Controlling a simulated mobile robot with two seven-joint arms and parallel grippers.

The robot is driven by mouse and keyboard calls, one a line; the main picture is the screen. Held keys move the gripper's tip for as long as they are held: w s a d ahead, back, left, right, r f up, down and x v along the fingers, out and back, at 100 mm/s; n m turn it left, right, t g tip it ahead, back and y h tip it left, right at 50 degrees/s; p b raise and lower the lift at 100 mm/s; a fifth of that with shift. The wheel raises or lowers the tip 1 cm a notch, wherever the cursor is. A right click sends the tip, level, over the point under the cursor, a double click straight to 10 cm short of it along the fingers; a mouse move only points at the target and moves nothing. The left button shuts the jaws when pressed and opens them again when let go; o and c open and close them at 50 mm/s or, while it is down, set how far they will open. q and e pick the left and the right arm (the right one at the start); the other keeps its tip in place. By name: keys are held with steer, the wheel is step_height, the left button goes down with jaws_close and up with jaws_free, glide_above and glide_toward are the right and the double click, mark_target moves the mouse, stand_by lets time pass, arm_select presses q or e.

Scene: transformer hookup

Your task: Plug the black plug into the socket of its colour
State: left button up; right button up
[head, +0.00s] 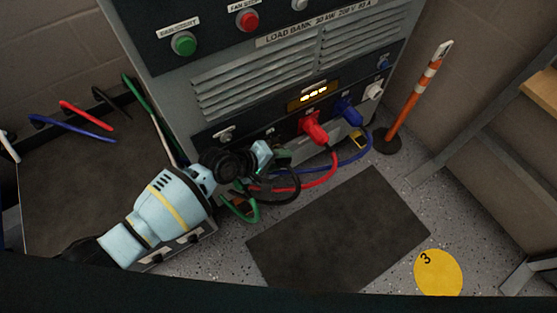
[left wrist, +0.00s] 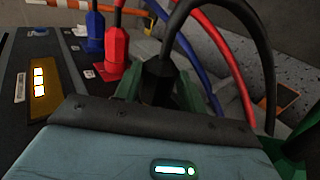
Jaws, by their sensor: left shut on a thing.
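The black plug (left wrist: 158,80) is in the left wrist view, between the dark green fingers of my left gripper (left wrist: 157,88), with its black cable (left wrist: 245,15) arching away to the right. In the head view my left gripper (head: 277,155) is at the load bank's lower front panel, left of the red plug (head: 313,129). The gripper hides most of the black plug there, and the black cable (head: 297,187) hangs below. The black socket is hidden; I cannot tell whether the plug is in it. My right gripper is not in view.
The red plug and the blue plug (head: 347,111) sit in the panel beside the gripper, their cables looping below. An orange post (head: 413,98) stands right. A dark mat (head: 340,230) lies clear on the floor.

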arm_select(q)
steer(key=shift+w, duration=0.1)
steer(key=o, duration=1)
steer(key=shift+o, duration=1.3)
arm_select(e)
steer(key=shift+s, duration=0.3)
arm_select(q)
steer(key=shift+a, duration=0.1)
steer(key=shift+p+v, duration=1.4)
steer(key=shift+v, duration=0.35)
steer(key=shift+p+v, duration=0.6)
steer(key=shift+v, duration=0.25)
steer(key=shift+p+v, duration=0.7)
steer(key=shift+v, duration=0.2)
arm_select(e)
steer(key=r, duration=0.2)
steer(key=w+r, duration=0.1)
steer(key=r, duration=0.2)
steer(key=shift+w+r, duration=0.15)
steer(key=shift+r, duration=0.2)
